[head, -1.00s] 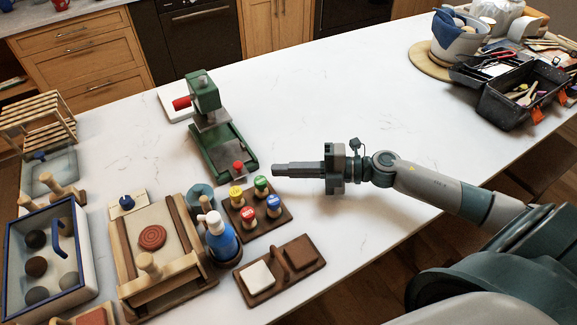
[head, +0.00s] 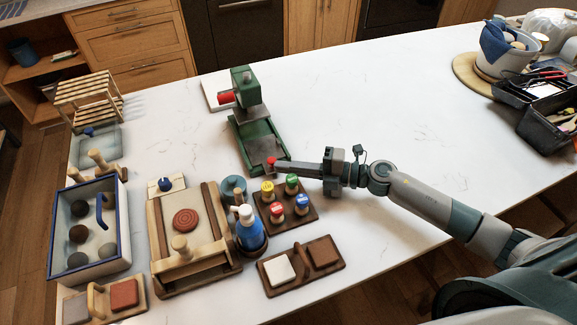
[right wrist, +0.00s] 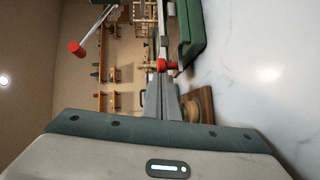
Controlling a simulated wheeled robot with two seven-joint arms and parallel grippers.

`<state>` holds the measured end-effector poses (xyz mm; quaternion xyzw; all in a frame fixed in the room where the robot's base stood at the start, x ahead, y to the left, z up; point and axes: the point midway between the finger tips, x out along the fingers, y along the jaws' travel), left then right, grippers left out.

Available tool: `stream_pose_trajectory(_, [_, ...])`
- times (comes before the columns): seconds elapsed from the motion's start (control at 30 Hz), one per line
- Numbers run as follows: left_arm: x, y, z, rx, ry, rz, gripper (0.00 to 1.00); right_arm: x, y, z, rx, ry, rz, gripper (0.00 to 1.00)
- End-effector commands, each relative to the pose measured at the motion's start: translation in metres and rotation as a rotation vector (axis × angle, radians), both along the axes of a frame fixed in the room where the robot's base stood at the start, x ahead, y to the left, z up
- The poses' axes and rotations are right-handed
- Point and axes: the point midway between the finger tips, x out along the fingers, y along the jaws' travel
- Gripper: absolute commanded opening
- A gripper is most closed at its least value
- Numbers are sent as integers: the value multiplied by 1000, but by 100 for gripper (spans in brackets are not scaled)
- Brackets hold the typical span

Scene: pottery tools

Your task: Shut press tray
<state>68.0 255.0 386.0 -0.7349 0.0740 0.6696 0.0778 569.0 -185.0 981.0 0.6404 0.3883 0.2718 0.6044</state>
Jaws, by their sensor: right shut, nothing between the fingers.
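The green press (head: 244,95) stands at the back centre of the white counter. Its green base (head: 246,138) runs toward the front, and the grey tray (head: 262,148) shows at the base's front end. A small red knob (head: 271,160) is on the tray's front. My right gripper (head: 280,168) is shut and empty, its fingertips right at the knob. The right wrist view shows the red knob (right wrist: 162,65) just beyond the closed fingertips (right wrist: 160,78); I cannot tell whether they touch. My left gripper is not in view.
A stamp rack (head: 285,215) with coloured knobs stands just in front of the press, close below my right gripper. A blue bottle (head: 248,236) and a wooden board (head: 186,200) are to the left. The counter right of the press is clear.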

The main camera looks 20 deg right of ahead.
Motion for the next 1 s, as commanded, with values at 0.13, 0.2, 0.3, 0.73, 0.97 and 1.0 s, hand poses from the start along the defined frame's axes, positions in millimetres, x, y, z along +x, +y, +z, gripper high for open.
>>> stream_pose_trajectory(0.13, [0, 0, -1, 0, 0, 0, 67, 6, 0, 0, 0, -1, 0, 0])
stream_pose_trajectory(0.2, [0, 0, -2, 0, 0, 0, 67, 13, 0, -1, -1, -1, 0, 0])
stream_pose_trajectory(0.3, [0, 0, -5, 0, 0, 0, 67, 28, 0, 0, -1, -3, -1, 0])
stream_pose_trajectory(0.73, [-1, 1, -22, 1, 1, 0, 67, 98, 3, -2, 0, -3, -1, 0])
stream_pose_trajectory(0.97, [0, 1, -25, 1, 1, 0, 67, 114, 4, 0, -1, -1, 0, 0])
stream_pose_trajectory(1.0, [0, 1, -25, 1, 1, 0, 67, 114, 4, 0, 0, -1, -1, 0])
